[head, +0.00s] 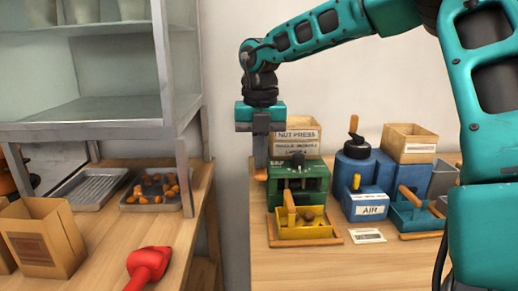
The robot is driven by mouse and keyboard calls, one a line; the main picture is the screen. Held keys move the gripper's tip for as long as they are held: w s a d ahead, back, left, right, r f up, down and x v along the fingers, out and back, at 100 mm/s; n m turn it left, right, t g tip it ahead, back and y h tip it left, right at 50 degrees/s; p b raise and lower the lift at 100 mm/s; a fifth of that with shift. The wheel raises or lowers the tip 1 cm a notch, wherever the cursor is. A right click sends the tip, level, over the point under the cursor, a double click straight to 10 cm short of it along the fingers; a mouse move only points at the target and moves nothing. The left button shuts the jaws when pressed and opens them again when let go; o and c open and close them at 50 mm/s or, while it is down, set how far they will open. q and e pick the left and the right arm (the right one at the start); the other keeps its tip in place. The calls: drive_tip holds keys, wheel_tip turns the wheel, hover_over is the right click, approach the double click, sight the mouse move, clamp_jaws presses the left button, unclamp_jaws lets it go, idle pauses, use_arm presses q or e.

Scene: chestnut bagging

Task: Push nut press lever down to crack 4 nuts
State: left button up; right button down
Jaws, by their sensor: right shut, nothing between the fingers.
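The nut press (299,181) is a green machine on the right-hand table, with a yellow tray (307,233) at its front and an orange-tipped lever (288,202) there. A brown nut (307,215) appears to lie in the yellow tray. A cardboard box (302,133) labelled NUT PRESS stands behind it. My right gripper (261,172) points down at the press's left side, shut and empty. An orange tip shows at its fingertips; I cannot tell whether they touch it. My left gripper is not in view.
A blue machine labelled AIR (369,196) stands right of the press, beside a second cardboard box (410,143). On the left table are a tray of orange-brown nuts (151,207), an empty tray (92,184), a paper bag (43,238) and a red scoop (148,266).

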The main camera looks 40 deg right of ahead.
sight(260, 172)
drive_tip(key=shift+f, duration=0.5)
drive_tip(key=shift+s+a+f+b, duration=0.15)
drive_tip(key=shift+s+f+b, duration=0.05)
drive_tip(key=shift+f+b, duration=0.9)
drive_tip(key=shift+f, duration=0.35)
drive_tip(key=shift+r, duration=0.1)
